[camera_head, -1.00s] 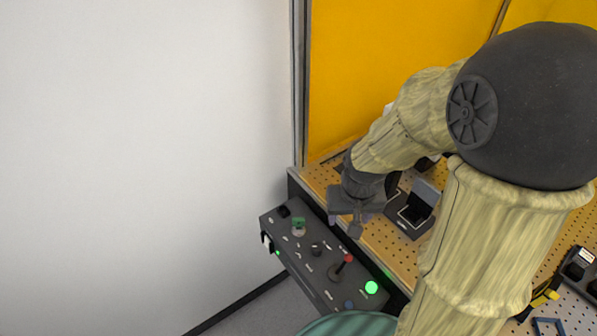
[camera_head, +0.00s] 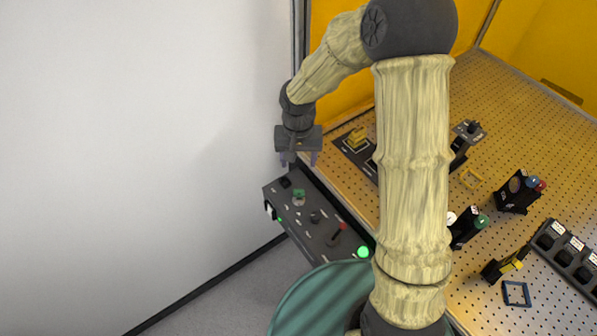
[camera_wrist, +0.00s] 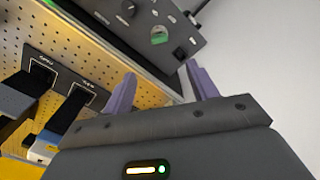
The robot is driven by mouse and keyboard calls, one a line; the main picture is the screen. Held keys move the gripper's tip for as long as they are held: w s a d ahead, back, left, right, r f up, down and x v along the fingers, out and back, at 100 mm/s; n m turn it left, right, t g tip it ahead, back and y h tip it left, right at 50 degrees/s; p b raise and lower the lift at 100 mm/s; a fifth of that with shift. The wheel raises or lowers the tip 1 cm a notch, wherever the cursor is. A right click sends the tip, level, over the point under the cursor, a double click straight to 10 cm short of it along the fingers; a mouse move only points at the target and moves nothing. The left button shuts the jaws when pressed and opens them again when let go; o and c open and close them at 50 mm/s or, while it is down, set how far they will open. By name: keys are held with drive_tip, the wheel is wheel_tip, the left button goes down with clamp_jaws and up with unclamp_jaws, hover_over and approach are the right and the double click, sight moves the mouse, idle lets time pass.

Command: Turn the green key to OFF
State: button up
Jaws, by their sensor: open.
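The green key (camera_head: 299,194) sits on a pale round base near the far end of the dark control panel (camera_head: 287,208). It also shows near the top of the wrist view (camera_wrist: 159,36), beyond my fingertips. The key's labels are too small to read. My gripper (camera_head: 299,162) is above the panel's far end, apart from the key. In the wrist view its two purple fingers (camera_wrist: 160,72) stand wide apart with nothing between them.
The panel also carries a black knob (camera_head: 315,217), a red-tipped lever (camera_head: 338,233) and a lit green button (camera_head: 363,252). A perforated bench (camera_head: 500,110) with several fixtures lies to the right. A white wall (camera_head: 140,130) is close on the left.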

sight(299, 190)
wheel_tip(299, 190, down, 17)
drive_tip(key=p, duration=0.3)
idle(0.4)
drive_tip(key=shift+c, duration=0.5)
